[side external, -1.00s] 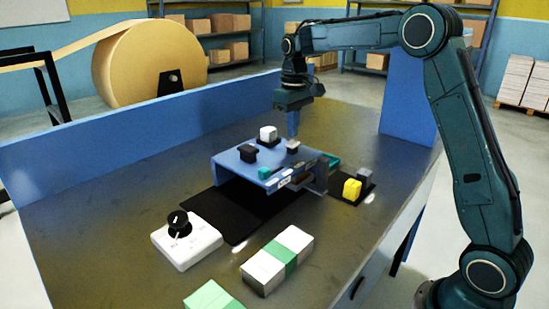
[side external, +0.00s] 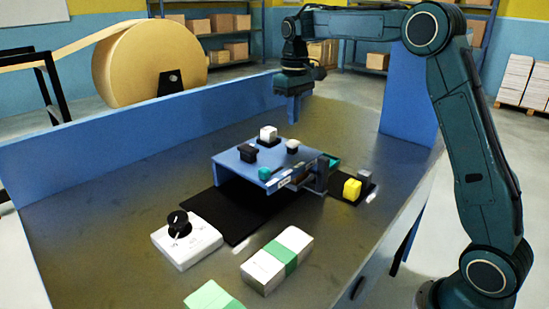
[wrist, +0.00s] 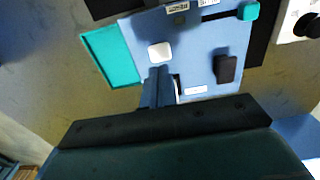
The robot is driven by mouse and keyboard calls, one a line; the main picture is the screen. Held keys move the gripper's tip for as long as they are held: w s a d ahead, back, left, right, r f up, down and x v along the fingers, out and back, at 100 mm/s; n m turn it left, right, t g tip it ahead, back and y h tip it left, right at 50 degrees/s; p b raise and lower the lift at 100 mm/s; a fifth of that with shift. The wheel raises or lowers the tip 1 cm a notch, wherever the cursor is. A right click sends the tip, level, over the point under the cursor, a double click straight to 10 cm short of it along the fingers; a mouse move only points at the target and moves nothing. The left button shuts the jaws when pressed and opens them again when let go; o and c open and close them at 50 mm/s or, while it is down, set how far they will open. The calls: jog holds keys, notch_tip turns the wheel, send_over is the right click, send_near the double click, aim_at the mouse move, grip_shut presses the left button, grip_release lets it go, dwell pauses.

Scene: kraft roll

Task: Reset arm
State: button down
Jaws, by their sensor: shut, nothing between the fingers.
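My gripper (side external: 293,120) hangs fingers-down, shut and empty, above the back of a blue raised panel (side external: 232,163). It is clear of everything on the panel. In the wrist view my closed fingers (wrist: 158,75) show just beside the white knob (wrist: 160,52), with the black knob (wrist: 228,68) to the right and the teal slider knob (wrist: 248,11) at the top.
A white box with a black dial (side external: 178,222) stands front left. White packs with green bands (side external: 278,259) lie in front. A yellow block (side external: 352,189) and a grey block (side external: 365,176) sit right of the panel. A teal tray (wrist: 110,55) adjoins it. A low blue wall (side external: 120,140) edges the table.

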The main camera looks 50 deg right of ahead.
jog(key=shift+s, duration=0.1)
dwell(0.3)
jog(key=s+a+r+t, duration=0.1)
jog(key=s+a+r, duration=0.25)
jog(key=s, duration=0.35)
jog(key=s+a+r+t, duration=0.2)
jog(key=s+a, duration=0.2)
jog(key=s, duration=0.4)
jog(key=s+a+f+t, duration=0.1)
jog(key=s+f, duration=0.2)
jog(key=s, duration=0.5)
jog(key=s+a+f+t, duration=0.1)
jog(key=s+a+f, duration=0.1)
jog(key=s, duration=0.6)
jog(key=shift+s+a+f+t, duration=0.15)
jog(key=shift+a+f+t, duration=0.15)
jog(key=shift+f, duration=0.35)
